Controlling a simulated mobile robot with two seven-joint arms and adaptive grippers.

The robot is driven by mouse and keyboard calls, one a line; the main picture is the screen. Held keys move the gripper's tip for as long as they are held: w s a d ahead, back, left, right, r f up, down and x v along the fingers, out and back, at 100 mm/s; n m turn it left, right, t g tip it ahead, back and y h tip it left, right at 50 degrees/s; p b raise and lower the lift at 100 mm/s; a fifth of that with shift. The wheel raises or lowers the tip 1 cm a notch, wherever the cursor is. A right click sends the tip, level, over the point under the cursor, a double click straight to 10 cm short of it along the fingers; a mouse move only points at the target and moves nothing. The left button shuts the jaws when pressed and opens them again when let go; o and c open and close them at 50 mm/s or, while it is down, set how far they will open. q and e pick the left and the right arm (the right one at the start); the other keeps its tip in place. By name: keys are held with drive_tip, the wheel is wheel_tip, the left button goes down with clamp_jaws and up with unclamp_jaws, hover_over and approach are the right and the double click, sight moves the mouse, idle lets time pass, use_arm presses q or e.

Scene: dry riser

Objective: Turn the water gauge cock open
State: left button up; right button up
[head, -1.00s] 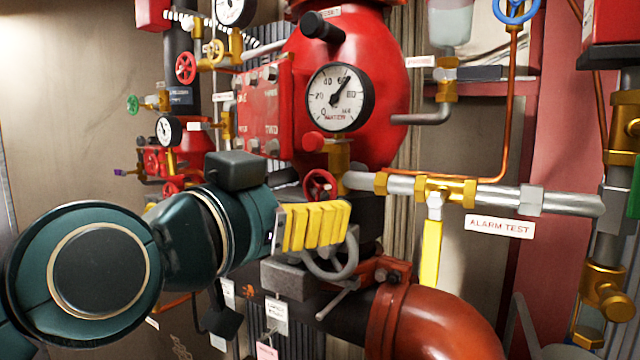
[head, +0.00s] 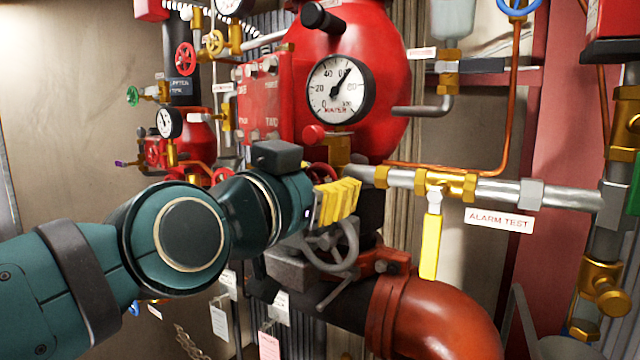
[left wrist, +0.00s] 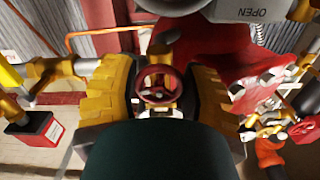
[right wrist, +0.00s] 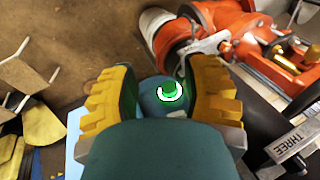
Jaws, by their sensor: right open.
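The white-faced water gauge (head: 340,92) is mounted in front of the big red vessel. Below it is the cock with a small red handwheel (head: 325,171), now mostly hidden behind my left gripper (head: 338,201). In the left wrist view the red handwheel (left wrist: 158,96) shows between the yellow fingers of my left gripper (left wrist: 157,100). They are spread to either side of it, with gaps showing. My right gripper (right wrist: 165,98) shows only in its own wrist view, open, with a green-topped round thing (right wrist: 170,93) showing beyond its fingers.
A horizontal pipe (head: 500,188) with a hanging yellow lever (head: 431,246) and an ALARM TEST label (head: 498,219) runs right of my left gripper. A grey handwheel (head: 338,250) and a thick red pipe elbow (head: 425,310) are below it. Other valves crowd the left.

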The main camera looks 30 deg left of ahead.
use_arm(q)
drive_tip(key=n+b, duration=0.2)
drive_tip(key=n, duration=0.1)
drive_tip(key=shift+f, duration=0.1)
drive_tip(key=shift+d+n+b, duration=0.1)
drive_tip(key=shift+n+b, duration=0.6)
drive_tip(key=shift+n, duration=1.2)
drive_tip(key=o, duration=1.2)
drive_tip(key=s, duration=0.8)
drive_tip(key=s+a, duration=0.1)
drive_tip(key=s, duration=0.3)
